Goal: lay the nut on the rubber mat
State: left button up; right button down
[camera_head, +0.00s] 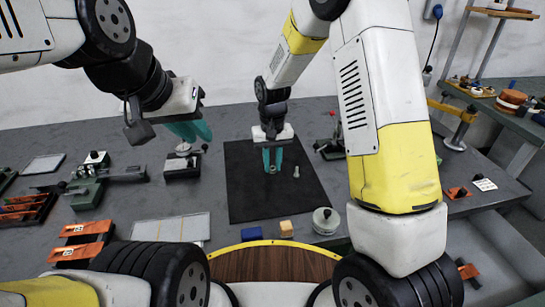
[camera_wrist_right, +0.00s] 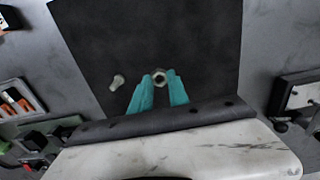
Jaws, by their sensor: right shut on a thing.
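The black rubber mat (camera_head: 245,190) lies flat on the grey table, and its dark surface fills much of the right wrist view (camera_wrist_right: 200,40). My right gripper (camera_head: 272,168) points down over the mat with teal fingers. It is shut on the nut (camera_wrist_right: 160,77), a small metal ring between the fingertips in the right wrist view. In the head view the nut shows only as a small spot between the fingertips (camera_head: 271,169). Whether it touches the mat is hard to tell. My left gripper (camera_head: 190,131) hangs over the table left of the mat; its jaw opening is unclear.
A pale bolt (camera_head: 296,169) lies on the mat beside my right gripper. Fixtures stand left of the mat. The mat's near part is largely clear.

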aim_at(272, 166)
jog(key=shift+w+f, duration=0.25)
jog(key=shift+f, duration=1.55)
jog(key=c, duration=1.3)
grip_release()
jog(key=shift+f, duration=0.15)
jog(key=shift+o, duration=0.2)
